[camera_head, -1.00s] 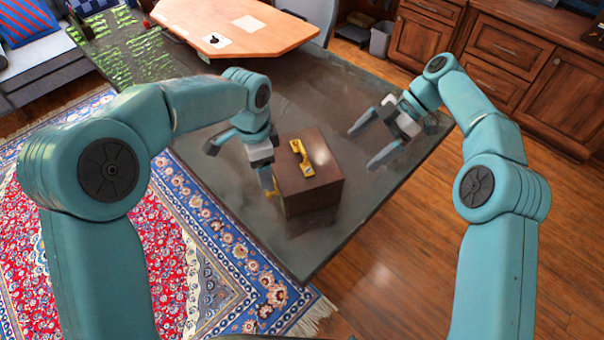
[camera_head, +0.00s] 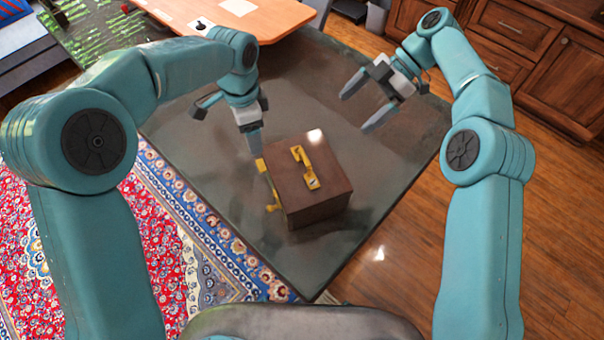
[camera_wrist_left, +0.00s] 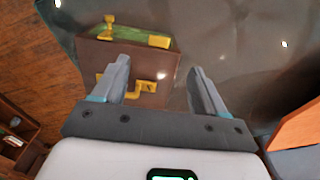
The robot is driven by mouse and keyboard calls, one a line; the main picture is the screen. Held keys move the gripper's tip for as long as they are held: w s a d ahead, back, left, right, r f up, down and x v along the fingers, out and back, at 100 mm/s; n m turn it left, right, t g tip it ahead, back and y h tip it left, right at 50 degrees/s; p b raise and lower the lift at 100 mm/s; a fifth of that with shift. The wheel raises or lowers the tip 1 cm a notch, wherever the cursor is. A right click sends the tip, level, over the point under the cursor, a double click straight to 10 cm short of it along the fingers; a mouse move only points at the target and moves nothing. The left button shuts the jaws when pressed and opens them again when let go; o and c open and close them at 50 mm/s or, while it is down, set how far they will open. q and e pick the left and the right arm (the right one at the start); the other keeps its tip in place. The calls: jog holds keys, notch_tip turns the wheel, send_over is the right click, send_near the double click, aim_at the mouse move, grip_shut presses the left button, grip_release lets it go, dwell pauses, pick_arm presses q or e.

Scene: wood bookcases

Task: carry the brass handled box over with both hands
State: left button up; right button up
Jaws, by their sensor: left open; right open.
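The brown box (camera_head: 322,196) sits on the dark table, with a brass handle (camera_head: 305,168) on top and another brass fitting on its left side (camera_head: 270,188). My left gripper (camera_head: 229,122) is open and empty, beyond the box's left side, one finger close to its far left corner.
The dark table (camera_head: 300,90) has clear room behind and right of the box. An orange-topped desk (camera_head: 270,22) adjoins its far side. Wood cabinets (camera_head: 545,70) stand at the right. A patterned rug (camera_head: 190,260) lies on the wood floor at the left.

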aim_at(258, 166)
pick_arm(q)
notch_tip(258, 166, down, 16)
jog(key=shift+d+f, duration=0.15)
jog(key=shift+f, duration=0.05)
pick_arm(e)
jog(key=x, duration=1.6)
jog(key=shift+s+f, duration=0.1)
jog(key=shift+f, duration=0.05)
